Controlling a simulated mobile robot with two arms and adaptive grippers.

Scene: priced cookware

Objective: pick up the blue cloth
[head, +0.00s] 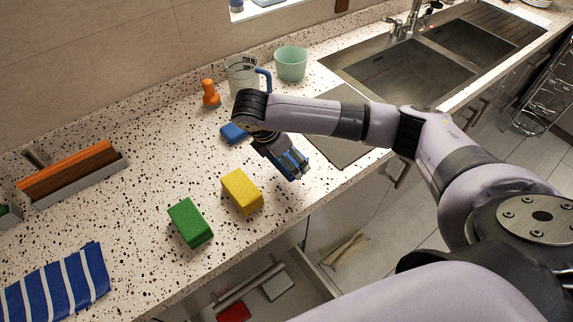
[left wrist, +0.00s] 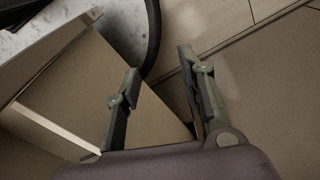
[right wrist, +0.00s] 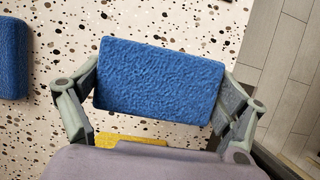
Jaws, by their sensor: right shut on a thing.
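My right gripper (head: 292,168) is shut on a blue sponge (right wrist: 160,80), a flat, rough-textured block that spans its fingers in the right wrist view. In the head view it is over the counter's front edge, right of the yellow sponge, and hides part of the blue one. A blue-and-white striped cloth (head: 58,285) lies flat at the counter's lower left, far from this gripper. A second blue block (head: 234,132) lies behind the right wrist. My left gripper (left wrist: 160,85) is open and empty below the counter; it is out of the head view.
A yellow sponge (head: 242,190) and a green sponge (head: 190,222) lie near the front edge. An orange-handled tool (head: 210,94), a measuring jug (head: 241,75) and a green cup (head: 291,63) stand at the back. An open drawer (head: 318,283) juts out below.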

